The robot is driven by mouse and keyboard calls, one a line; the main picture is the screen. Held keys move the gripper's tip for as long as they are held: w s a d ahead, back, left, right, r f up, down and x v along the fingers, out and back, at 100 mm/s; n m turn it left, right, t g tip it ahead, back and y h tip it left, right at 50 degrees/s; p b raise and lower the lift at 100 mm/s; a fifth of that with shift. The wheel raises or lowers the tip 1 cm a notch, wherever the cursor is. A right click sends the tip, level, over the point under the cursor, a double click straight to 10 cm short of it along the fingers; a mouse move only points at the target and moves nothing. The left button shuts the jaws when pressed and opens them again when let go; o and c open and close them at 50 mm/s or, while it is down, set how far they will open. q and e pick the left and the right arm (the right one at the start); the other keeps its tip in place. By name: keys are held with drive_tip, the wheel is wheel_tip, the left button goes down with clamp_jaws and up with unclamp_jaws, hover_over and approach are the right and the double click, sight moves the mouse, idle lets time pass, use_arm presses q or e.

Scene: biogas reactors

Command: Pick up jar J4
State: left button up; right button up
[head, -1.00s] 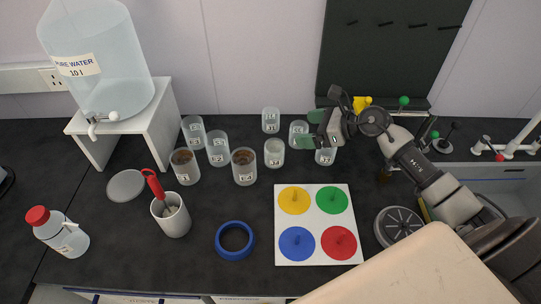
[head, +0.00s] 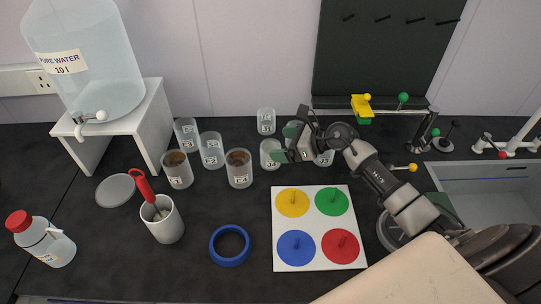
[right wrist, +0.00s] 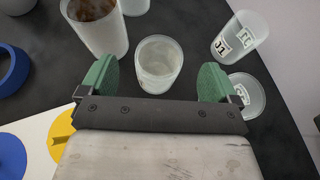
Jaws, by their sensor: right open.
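My right gripper (head: 281,148) is open and empty, with green finger pads, among the jars at the back middle of the bench. In the right wrist view, a pale, cloudy jar (right wrist: 160,64) stands upright ahead of the gap between the two fingers (right wrist: 158,85), apart from both pads. The same jar shows in the head view (head: 269,153), just left of the gripper. Its label is too small to read in the head view and does not show in the wrist view, so I cannot tell if it is J4. My left gripper is not in view.
A brown-filled jar (head: 239,169) stands close left of the pale jar. A clear jar (head: 266,121) stands behind it; another jar (right wrist: 245,96) is beside one finger. A coloured-disc board (head: 353,258) and blue ring (head: 230,260) lie in front.

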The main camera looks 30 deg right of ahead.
sight(262, 146)
drive_tip(key=p+x, duration=0.1)
drive_tip(key=x, duration=0.2)
drive_tip(key=shift+w+a+f, duration=0.55)
drive_tip(key=shift+s+d, duration=0.1)
drive_tip(key=shift+c, duration=1)
drive_tip(key=c, duration=0.8)
drive_tip(key=shift+c, duration=0.3)
drive_tip(key=shift+r, duration=0.1)
